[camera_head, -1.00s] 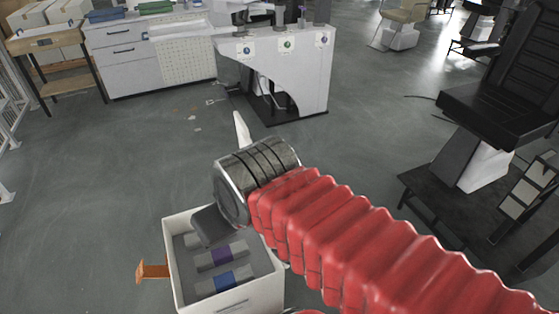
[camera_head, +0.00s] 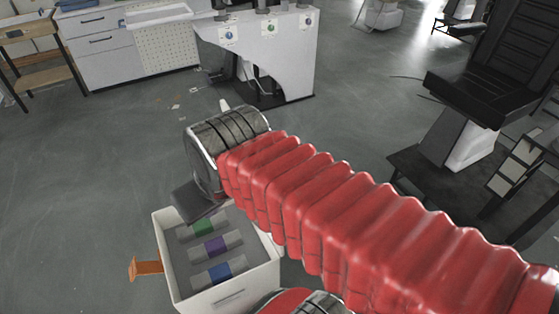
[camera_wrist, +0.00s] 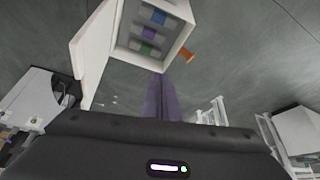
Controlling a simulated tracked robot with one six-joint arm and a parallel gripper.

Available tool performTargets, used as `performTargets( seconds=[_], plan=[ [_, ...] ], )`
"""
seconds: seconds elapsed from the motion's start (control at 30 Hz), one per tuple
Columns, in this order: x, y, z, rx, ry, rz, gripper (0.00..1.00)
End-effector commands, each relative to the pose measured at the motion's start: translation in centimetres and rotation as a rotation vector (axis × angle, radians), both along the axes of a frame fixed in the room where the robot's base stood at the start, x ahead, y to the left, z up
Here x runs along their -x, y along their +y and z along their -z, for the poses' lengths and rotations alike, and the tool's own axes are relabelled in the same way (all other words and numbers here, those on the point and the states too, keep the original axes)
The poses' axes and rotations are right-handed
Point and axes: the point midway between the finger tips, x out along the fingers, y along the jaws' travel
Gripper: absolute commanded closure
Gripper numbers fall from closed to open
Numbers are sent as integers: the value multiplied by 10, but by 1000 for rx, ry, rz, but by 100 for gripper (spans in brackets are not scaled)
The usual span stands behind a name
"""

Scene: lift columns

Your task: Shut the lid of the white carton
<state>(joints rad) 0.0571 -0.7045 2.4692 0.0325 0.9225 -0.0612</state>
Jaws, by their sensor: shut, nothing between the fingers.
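The white carton (camera_head: 243,289) stands at the bottom of the head view, open at the top, with green, purple and blue-banded grey items in it. It also shows at the top of the wrist view (camera_wrist: 183,38). Its lid (camera_wrist: 92,45) stands open, raised on the left side of the carton in the wrist view. In the head view only the lid's white tip (camera_head: 224,105) shows behind my arm. My gripper (camera_wrist: 162,80) is shut and empty, its dark fingers pointing towards the carton, apart from the lid. My arm hides much of the lid in the head view.
An orange tab (camera_head: 147,267) sticks out from the carton's left side. A white workstation (camera_head: 265,50) and a drawer cabinet (camera_head: 100,40) stand at the back. A black chair (camera_head: 480,90) on a dark base is at right.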

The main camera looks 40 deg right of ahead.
Motion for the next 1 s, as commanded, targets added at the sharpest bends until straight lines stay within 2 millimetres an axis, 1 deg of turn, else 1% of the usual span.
performTargets(
  seconds=[0.27, 0.47, 0.77, 1.0],
  plan=[
    [-20, -41, 1, -45, 102, 31, 100],
    [-35, -78, 3, -104, 151, 43, 100],
    [-48, -146, 9, -218, 171, 55, 100],
    [-50, -210, 16, -313, 133, 63, 100]
  ],
)
